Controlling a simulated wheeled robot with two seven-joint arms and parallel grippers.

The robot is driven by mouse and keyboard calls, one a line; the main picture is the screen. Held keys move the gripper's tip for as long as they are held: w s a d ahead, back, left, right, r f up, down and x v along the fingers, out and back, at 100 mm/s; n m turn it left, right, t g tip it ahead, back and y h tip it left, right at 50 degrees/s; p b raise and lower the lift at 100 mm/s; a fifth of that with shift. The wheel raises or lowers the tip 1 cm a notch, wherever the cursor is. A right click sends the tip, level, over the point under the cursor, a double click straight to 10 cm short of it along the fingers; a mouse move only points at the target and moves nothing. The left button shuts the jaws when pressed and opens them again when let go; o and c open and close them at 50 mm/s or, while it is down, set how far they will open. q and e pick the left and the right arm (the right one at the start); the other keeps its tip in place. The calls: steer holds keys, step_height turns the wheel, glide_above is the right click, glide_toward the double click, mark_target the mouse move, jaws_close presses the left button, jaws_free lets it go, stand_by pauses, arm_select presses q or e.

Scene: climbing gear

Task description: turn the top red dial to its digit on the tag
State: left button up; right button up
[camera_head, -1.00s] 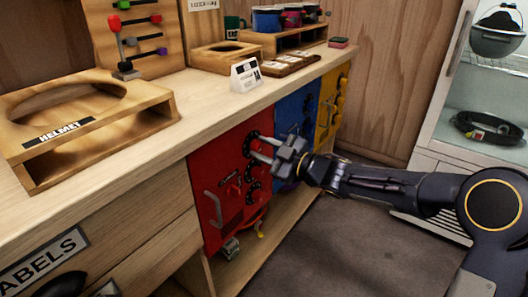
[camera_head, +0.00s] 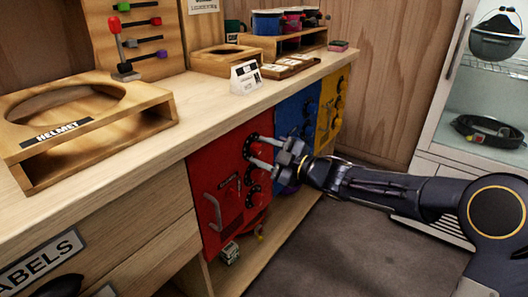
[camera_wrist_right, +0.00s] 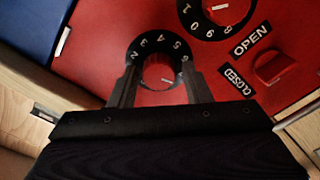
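The red panel (camera_head: 228,180) on the bench front carries a column of black-ringed dials. My right gripper (camera_head: 256,150) is at the top dial (camera_head: 249,147), with one finger above it and one below. In the right wrist view, my right gripper (camera_wrist_right: 160,80) is open, its fingers on either side of a red knob (camera_wrist_right: 160,70) with a black digit ring. My left gripper is not in view.
In the right wrist view, another dial (camera_wrist_right: 215,10) and a red knob by OPEN and CLOSED labels (camera_wrist_right: 275,68) are close by. A grey handle (camera_head: 213,212) sticks out of the red panel. Blue (camera_head: 296,115) and yellow (camera_head: 328,108) panels lie to the right. The floor in front is clear.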

steer(key=shift+o, duration=0.6)
steer(key=shift+r, duration=0.1)
steer(key=shift+s+d, duration=0.15)
steer(key=shift+d, duration=0.1)
steer(key=p+v, duration=0.2)
steer(key=v, duration=0.5)
steer(key=shift+s+d, duration=0.1)
